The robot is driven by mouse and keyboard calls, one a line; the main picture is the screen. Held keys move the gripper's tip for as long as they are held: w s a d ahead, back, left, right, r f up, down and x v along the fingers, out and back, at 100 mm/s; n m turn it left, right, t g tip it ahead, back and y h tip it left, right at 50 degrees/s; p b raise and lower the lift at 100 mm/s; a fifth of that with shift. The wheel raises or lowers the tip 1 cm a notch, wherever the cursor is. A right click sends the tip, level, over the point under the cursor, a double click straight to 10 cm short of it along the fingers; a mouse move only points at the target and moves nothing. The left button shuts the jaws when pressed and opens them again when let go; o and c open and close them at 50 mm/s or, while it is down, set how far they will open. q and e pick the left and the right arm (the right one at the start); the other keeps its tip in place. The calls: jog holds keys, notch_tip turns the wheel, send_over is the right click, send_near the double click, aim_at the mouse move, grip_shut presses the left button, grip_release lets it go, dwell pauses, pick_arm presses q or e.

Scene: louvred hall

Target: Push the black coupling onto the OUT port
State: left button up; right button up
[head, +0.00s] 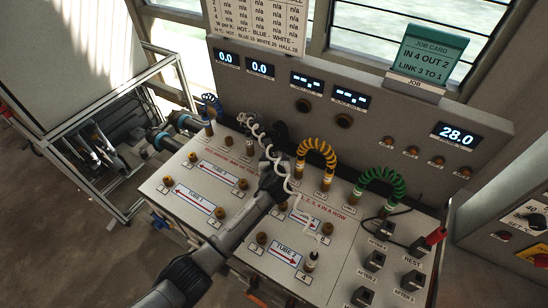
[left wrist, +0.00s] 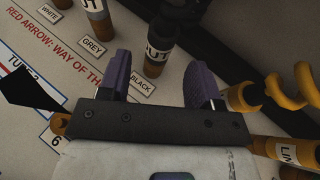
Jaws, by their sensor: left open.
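My left gripper (head: 277,142) reaches over the panel at its back edge in the head view. In the left wrist view its two purple fingers (left wrist: 161,70) are apart, with nothing visibly clamped. A dark upright fitting (left wrist: 161,40) with a white band reading "UT" stands beyond and between the fingers, by the BLACK label (left wrist: 142,80). I take it as the OUT port with the black coupling; I cannot tell where one ends and the other begins. In the head view the gripper hides this spot. My right gripper is not in view.
A white coiled hose (head: 283,165) crosses the panel beside my left arm. A yellow coil (head: 317,146) stands just right of the gripper and a green coil (head: 382,178) farther right. Brass posts dot the white panel (head: 180,180). An upright display wall (head: 390,120) rises behind.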

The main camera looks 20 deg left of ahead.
aim_at(274, 154)
pick_arm(q)
jog(key=shift+b+x, duration=1.15)
jog(key=shift+x, duration=1.3)
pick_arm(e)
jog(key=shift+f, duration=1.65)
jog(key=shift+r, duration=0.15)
pick_arm(q)
jog(key=shift+p, duration=0.5)
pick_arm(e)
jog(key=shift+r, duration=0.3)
pick_arm(q)
grip_shut()
